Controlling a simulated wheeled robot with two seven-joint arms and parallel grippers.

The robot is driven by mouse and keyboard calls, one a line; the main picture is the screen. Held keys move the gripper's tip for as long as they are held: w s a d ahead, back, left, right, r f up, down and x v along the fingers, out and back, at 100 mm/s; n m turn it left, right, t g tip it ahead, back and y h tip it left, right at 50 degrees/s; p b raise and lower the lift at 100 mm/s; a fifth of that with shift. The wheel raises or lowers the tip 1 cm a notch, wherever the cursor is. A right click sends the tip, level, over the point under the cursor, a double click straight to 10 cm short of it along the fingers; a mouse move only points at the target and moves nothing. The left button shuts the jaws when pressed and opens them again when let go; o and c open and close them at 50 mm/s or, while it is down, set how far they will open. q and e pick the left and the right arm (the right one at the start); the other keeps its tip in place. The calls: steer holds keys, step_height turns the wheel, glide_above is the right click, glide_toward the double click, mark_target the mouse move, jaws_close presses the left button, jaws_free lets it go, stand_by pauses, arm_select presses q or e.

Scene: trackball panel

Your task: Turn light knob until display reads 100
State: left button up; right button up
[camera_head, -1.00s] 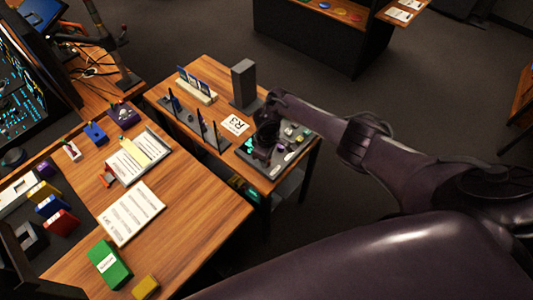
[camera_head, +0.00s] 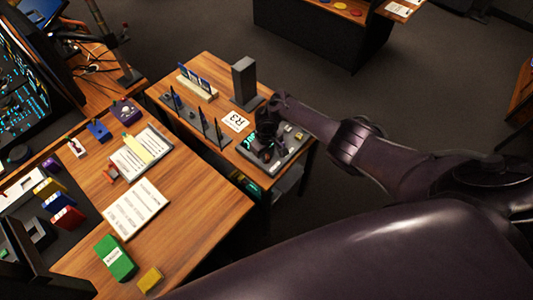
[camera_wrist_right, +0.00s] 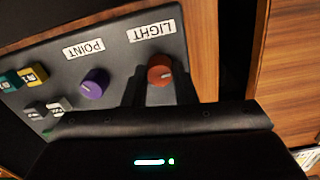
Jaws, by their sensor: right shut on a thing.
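The orange-red LIGHT knob (camera_wrist_right: 158,72) sits under its white LIGHT label (camera_wrist_right: 152,31) on the grey control panel (camera_wrist_right: 115,60) in the right wrist view. My right gripper (camera_wrist_right: 160,88) has a dark finger on each side of this knob and is shut on it. In the head view my right gripper (camera_head: 266,148) is down at the panel (camera_head: 288,152) on the small wooden table, and it hides the knob. A small teal display (camera_head: 249,139) shows beside the gripper, too small to read. My left gripper is not in view.
A purple POINT knob (camera_wrist_right: 94,83) stands beside the LIGHT knob, with several small buttons (camera_wrist_right: 35,74) further left. On the table are an R3 card (camera_head: 235,121), a dark upright block (camera_head: 244,80) and thin upright dividers (camera_head: 203,123).

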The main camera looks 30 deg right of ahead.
steer(key=o, duration=1)
steer(key=shift+r, duration=0.1)
step_height(320, 180, up, 8)
steer(key=shift+f+p, duration=0.15)
steer(key=shift+p, duration=0.75)
